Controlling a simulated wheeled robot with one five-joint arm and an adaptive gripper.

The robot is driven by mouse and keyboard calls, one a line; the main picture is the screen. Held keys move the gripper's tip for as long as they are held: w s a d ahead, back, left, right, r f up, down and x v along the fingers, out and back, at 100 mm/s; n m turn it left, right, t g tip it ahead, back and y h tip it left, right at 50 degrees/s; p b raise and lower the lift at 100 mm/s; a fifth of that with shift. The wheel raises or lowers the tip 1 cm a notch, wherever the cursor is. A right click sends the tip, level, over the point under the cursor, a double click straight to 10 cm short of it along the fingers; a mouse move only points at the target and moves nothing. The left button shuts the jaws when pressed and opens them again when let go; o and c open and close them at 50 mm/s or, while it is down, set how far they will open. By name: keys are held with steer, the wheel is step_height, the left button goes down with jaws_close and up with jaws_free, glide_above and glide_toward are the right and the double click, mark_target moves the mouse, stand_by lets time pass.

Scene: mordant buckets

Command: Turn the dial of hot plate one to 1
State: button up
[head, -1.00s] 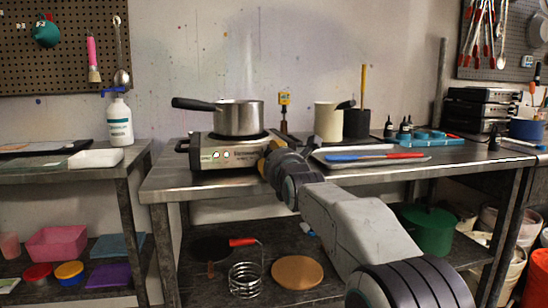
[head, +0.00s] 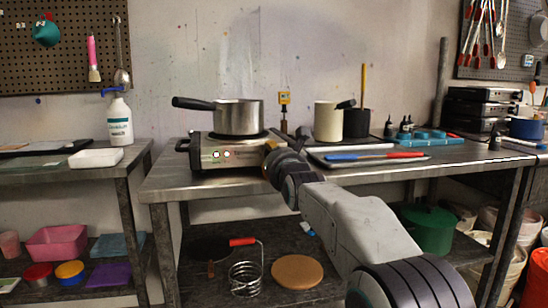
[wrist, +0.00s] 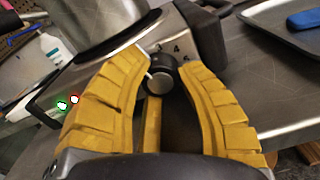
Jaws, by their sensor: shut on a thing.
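The hot plate (head: 232,158) stands on the left part of the steel workbench, with its front panel and two small lamps facing me. Its black dial (wrist: 161,72) with a silver face shows in the wrist view between my two yellow fingers. My gripper (head: 271,152) is at the panel's right end, its fingertips closed around the dial; it also shows in the wrist view (wrist: 162,62). Printed numbers, among them a 4, show beside the dial. I cannot read the dial's setting. In the head view my gripper hides the dial.
A steel saucepan (head: 239,117) with a black handle pointing left sits on the hot plate, steam faintly above it. To the right are a tray (head: 370,158) with blue and red-handled tools and a cream jug (head: 327,122).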

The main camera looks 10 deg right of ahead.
steer(key=shift+r, duration=0.35)
steer(key=o, duration=1.2)
steer(key=shift+f, duration=0.2)
steer(key=s, duration=1.2)
